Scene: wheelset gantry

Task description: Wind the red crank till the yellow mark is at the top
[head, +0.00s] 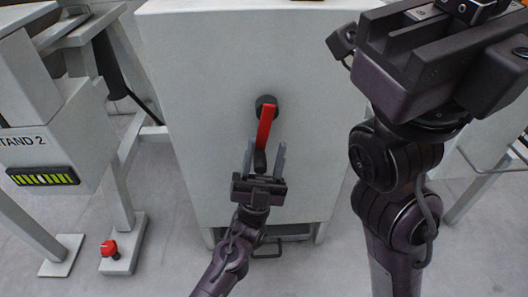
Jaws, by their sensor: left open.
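The red crank (266,128) is on the front of a grey cabinet (215,75). Its black hub (265,102) is at the top, and the red arm hangs down, leaning slightly left. The crank's black handle (260,161) is at its lower end. My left gripper (265,147) is open, with a finger on each side of the handle's end; I cannot tell whether it touches. My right gripper (430,60) is raised, large and close at the upper right; its jaw state is unclear. I see no yellow mark on or around the crank hub.
At left a grey stand marked "STAND 2" (40,140) carries a yellow-green level gauge (43,178). A red knob (109,248) sits on a stand foot. More grey framework (480,180) is at right, behind my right arm. The floor between is clear.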

